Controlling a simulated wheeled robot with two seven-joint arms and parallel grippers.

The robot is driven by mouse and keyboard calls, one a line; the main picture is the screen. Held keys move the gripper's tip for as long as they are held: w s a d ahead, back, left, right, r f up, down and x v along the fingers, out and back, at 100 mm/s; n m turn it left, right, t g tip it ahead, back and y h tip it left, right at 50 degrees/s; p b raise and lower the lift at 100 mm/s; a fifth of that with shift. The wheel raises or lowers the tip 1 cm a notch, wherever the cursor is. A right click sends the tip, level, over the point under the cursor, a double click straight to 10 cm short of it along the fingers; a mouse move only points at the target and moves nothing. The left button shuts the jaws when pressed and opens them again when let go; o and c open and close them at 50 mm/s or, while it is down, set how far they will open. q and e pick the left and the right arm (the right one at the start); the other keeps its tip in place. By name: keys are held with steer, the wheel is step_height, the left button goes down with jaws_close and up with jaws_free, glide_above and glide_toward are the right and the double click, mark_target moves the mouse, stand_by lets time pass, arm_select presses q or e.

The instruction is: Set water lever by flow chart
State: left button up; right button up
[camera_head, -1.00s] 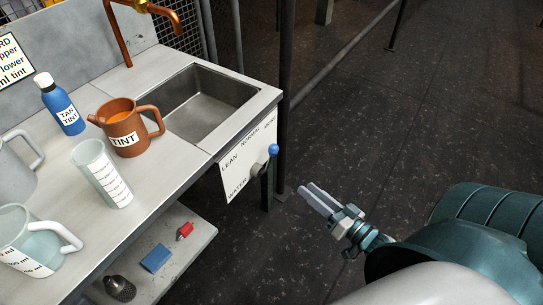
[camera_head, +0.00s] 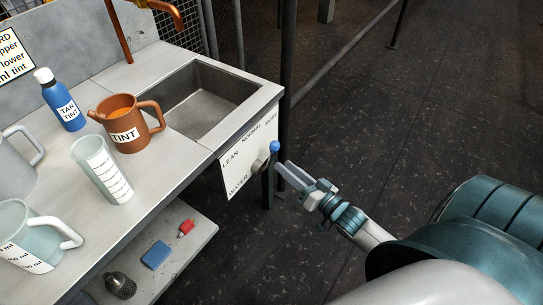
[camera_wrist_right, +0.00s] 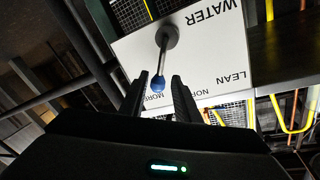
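The water lever has a grey pivot (camera_head: 258,166) and a blue ball end (camera_head: 274,146), on a white panel (camera_head: 236,180) at the sink's front. The panel reads WATER, LEAN, NORMAL and MORE. The lever points up and right, towards MORE. My right gripper (camera_head: 281,172) is just right of the lever in the head view. In the right wrist view its two fingers (camera_wrist_right: 158,96) are apart, with the blue ball (camera_wrist_right: 157,83) appearing in the gap near their tips. I cannot tell whether they touch it. My left gripper is not in view.
The sink basin (camera_head: 203,103) and copper tap (camera_head: 168,10) are above the panel. An orange TINT jug (camera_head: 127,125), a blue TAN TINT bottle (camera_head: 61,100) and clear measuring vessels (camera_head: 102,170) stand on the counter. A dark post (camera_head: 286,70) rises beside the sink.

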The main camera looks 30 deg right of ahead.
mark_target(271, 158)
steer(key=w, duration=0.5)
steer(key=w+a, duration=0.1)
steer(key=w, duration=0.1)
steer(key=shift+w+a, duration=0.1)
steer(key=shift+w, duration=0.1)
jaws_close()
